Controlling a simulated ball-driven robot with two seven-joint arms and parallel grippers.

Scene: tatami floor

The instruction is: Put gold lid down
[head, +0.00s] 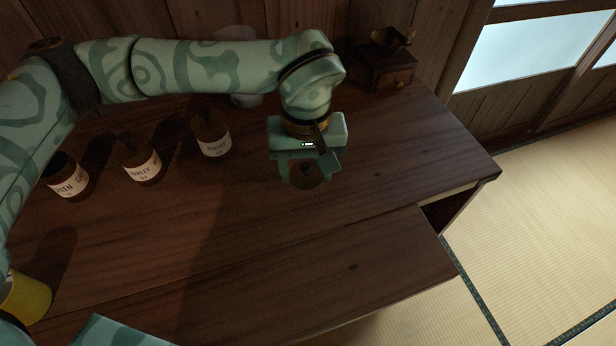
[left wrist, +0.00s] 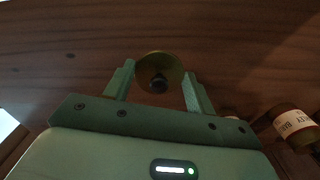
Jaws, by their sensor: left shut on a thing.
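The gold lid (head: 305,181) is a small round disc with a dark knob. My left gripper (head: 308,172) is shut on it, over the right part of the dark wooden table (head: 350,265). In the left wrist view the lid (left wrist: 158,66) shows between the two fingertips (left wrist: 158,82), knob towards the camera. I cannot tell whether the lid touches the wood or hangs just above it. My right gripper is not in view.
Three labelled brown jars stand at the left: a green one (head: 67,185), a barley one (head: 142,168) and another (head: 212,145). A yellow container (head: 27,297) is at the lower left. A wooden grinder box (head: 386,70) stands at the back right. The table's middle is clear.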

